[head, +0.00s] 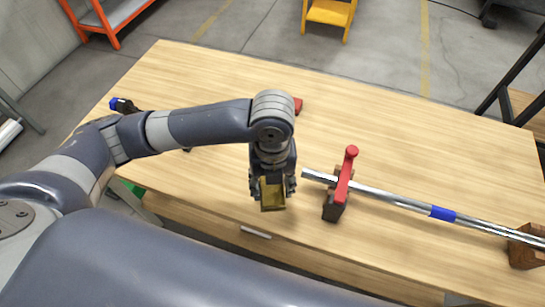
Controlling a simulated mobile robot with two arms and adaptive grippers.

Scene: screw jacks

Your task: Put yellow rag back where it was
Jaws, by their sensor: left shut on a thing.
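The yellow rag (272,196) shows as a dark yellow, folded-looking piece between the fingers of my left gripper (272,188). My left gripper points down near the front edge of the wooden table (420,130) and is shut on the rag. I cannot tell whether the rag touches the table top. My gripper and wrist hide part of the rag and the table behind it. My right gripper is not in view.
Right of my left gripper, a red-handled dark clamp (342,186) stands by a long metal rod with a blue band (442,213). A wooden block (526,246) is at the rod's right end. A blue-tipped black tool (122,105) lies far left. The back right table is clear.

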